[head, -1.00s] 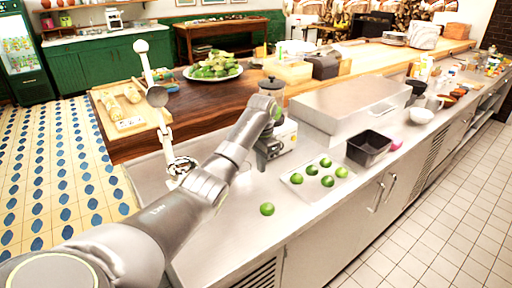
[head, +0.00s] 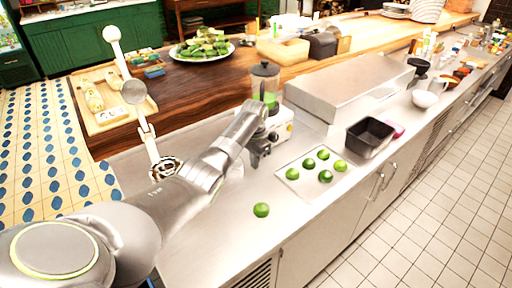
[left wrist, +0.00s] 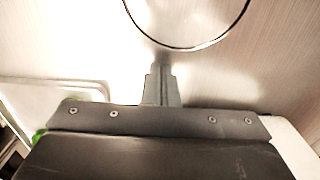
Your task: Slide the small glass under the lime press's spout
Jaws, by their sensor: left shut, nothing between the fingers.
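A white upright device with a ball-topped lever, a round disc and a ringed lower part, which looks like the lime press (head: 150,140), stands on the steel counter at left in the head view. My left gripper (head: 258,157) is low over the counter beside the blender, to the right of the press. In the left wrist view its fingers (left wrist: 161,86) are shut and empty. A thin round rim (left wrist: 188,47) lies just ahead of them; I cannot tell if it is the small glass. I cannot make out the glass in the head view, where my arm hides part of the counter. My right gripper is not seen.
A blender (head: 265,88) stands behind my left gripper. A white tray (head: 292,174) of several limes lies to its right, with a loose lime (head: 261,210) in front. A black bin (head: 370,138) and a steel box (head: 340,85) are farther right. The front counter has free room.

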